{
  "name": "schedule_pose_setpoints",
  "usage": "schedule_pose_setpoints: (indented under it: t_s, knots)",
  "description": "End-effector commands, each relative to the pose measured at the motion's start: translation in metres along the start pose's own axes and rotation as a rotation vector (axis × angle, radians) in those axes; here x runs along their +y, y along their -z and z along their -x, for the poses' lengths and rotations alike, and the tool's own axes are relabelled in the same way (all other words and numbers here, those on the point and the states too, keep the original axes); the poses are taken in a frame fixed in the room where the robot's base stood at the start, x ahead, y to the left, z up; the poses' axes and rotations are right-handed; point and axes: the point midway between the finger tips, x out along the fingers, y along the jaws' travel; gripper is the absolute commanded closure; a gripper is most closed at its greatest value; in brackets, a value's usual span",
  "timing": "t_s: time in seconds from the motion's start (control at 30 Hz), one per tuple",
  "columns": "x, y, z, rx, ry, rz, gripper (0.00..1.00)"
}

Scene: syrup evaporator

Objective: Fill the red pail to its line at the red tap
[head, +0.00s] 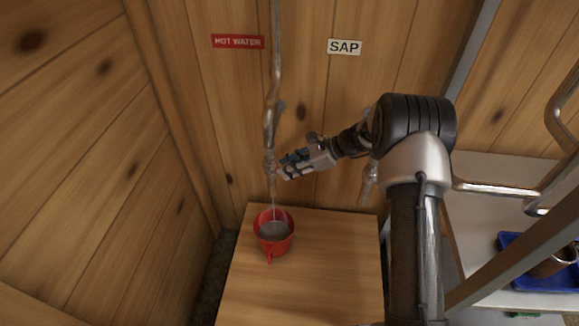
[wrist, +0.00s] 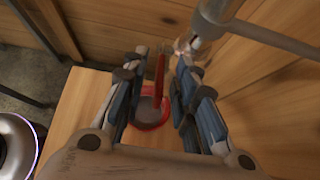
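The red pail (head: 265,245) stands upright on the wooden bench under a tap (head: 269,160) on the wall pipe below the red HOT WATER sign (head: 238,42). A thin stream (head: 274,208) falls from the tap into the pail. Greyish liquid (head: 274,231) shows inside; I cannot make out the fill line. My gripper (head: 281,172) is beside the tap, above the pail. In the wrist view my gripper (wrist: 158,75) has its fingers apart, with a narrow red bar (wrist: 160,75), seemingly the tap's lever, between them and gaps on both sides. The pail (wrist: 150,124) shows below.
The SAP sign (head: 344,47) hangs to the right, with another tap (head: 368,182) below it, partly behind my arm. The bench (head: 318,270) is clear right of the pail. A blue tray (head: 512,246) with a metal cup (head: 553,264) sits at far right.

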Motion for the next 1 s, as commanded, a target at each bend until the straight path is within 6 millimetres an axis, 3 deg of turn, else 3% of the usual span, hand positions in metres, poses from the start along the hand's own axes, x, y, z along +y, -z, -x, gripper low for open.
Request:
schedule_pose_setpoints:
  t_s: [0.17,0.6,0.8,1.0]
  knots:
    - [-0.001,0.000,0.019,-0.001,0.005,0.000,0.73]
    - [-0.001,0.000,0.104,0.000,0.003,-0.001,0.73]
    - [0.000,0.000,0.119,-0.001,0.001,-0.001,0.73]
    - [0.000,0.000,0.120,0.000,0.000,0.000,0.73]
